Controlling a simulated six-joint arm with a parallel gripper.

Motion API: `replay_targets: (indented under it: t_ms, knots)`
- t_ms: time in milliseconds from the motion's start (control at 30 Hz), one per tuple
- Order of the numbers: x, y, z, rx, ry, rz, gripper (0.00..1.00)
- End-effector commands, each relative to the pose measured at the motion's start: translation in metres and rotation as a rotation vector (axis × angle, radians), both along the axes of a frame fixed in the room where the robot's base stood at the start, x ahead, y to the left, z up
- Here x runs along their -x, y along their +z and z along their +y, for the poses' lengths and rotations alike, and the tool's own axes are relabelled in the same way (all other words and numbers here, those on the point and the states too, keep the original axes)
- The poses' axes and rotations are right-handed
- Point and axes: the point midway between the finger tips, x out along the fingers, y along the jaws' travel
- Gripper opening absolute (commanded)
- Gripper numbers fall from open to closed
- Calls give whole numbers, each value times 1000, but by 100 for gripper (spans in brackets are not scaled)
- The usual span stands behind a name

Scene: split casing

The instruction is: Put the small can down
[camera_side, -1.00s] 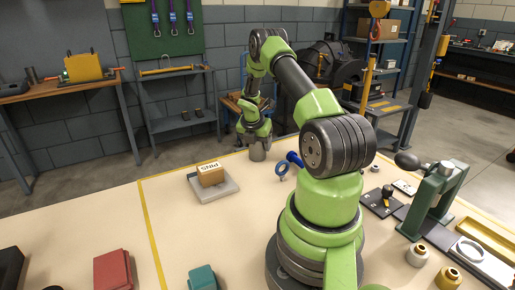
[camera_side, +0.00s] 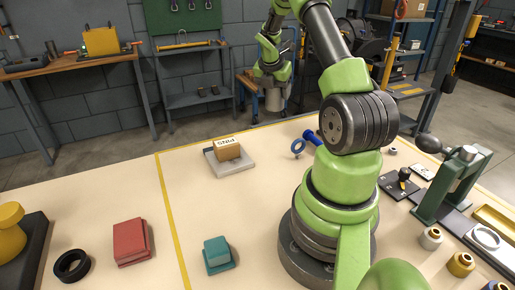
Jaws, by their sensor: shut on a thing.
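My gripper (camera_side: 272,78) is at the back of the scene, at the end of my green arm. It is shut on a small grey can (camera_side: 275,101), which hangs upright below it. In the picture the can's bottom is just above the table's back edge, so it appears held clear of the tabletop (camera_side: 190,200). The fingers are small and partly hidden, so their exact hold on the can is not clear.
A cardboard box marked PINS (camera_side: 227,150) sits in a grey tray (camera_side: 213,166). A blue ring-ended part (camera_side: 298,147) lies right of it. A teal block (camera_side: 217,252), red block (camera_side: 131,240) and black ring (camera_side: 72,265) are in front. The table's middle is largely clear.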

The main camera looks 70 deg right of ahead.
Motion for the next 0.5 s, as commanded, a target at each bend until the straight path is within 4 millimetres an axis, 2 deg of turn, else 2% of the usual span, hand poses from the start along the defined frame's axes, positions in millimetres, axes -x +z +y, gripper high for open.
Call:
replay_targets:
  t_ms: [167,267,367,500]
  knots:
    - [-8,1,14,-2,-44,2,27]
    - [-19,0,36,-1,-122,2,27]
    - [-31,-3,70,-2,-249,5,27]
    - [-43,-6,131,0,-496,5,27]
